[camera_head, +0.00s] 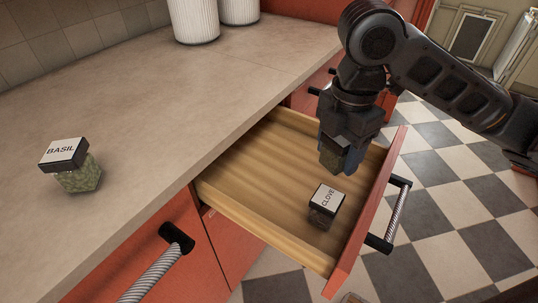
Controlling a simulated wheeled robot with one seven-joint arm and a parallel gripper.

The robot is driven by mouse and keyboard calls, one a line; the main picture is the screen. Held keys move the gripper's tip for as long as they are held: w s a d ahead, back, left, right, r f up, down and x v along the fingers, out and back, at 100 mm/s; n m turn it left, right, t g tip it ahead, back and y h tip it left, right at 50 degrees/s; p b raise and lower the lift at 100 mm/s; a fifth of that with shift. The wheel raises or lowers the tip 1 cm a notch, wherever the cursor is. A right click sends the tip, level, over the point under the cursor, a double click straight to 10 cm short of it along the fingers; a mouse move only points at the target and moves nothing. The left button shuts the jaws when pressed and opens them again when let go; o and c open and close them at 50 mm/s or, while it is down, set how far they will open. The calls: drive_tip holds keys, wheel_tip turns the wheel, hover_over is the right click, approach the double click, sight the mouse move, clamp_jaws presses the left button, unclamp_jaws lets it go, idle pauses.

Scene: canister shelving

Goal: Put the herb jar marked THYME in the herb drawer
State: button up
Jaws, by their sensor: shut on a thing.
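My gripper (350,145) points down over the open wooden drawer (235,178). It is shut on a small jar (332,157) with greenish contents. The fingers cover much of this jar, and I cannot read its label. A jar marked CLOVE (324,206) stands upright inside the drawer, in its front part, below and slightly left of my gripper. The held jar appears above the drawer floor, apart from the CLOVE jar. No THYME label is readable in this view.
A jar marked BASIL (75,168) stands on the counter (150,110) at left. Two white ribbed canisters (194,18) stand at the back. The drawer's red front (366,215) with its handle (397,215) sticks out over the checkered floor. The drawer's left part is clear.

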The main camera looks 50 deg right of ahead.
drive_tip(key=w+f, duration=0.2)
drive_tip(key=w, duration=0.2)
drive_tip(key=w+d+f, duration=0.1)
drive_tip(key=w+f, duration=0.2)
drive_tip(key=w, duration=0.1)
drive_tip(key=w+f, duration=0.2)
drive_tip(key=w, duration=0.2)
drive_tip(key=shift+d+f+p, duration=0.15)
drive_tip(key=shift+d+p, duration=0.1)
drive_tip(key=shift+p, duration=0.05)
drive_tip(key=shift+f, duration=2.05)
drive_tip(key=shift+f, duration=0.15)
drive_tip(key=o, duration=1.2)
wheel_tip(320, 180, up, 12)
drive_tip(key=shift+r, duration=0.15)
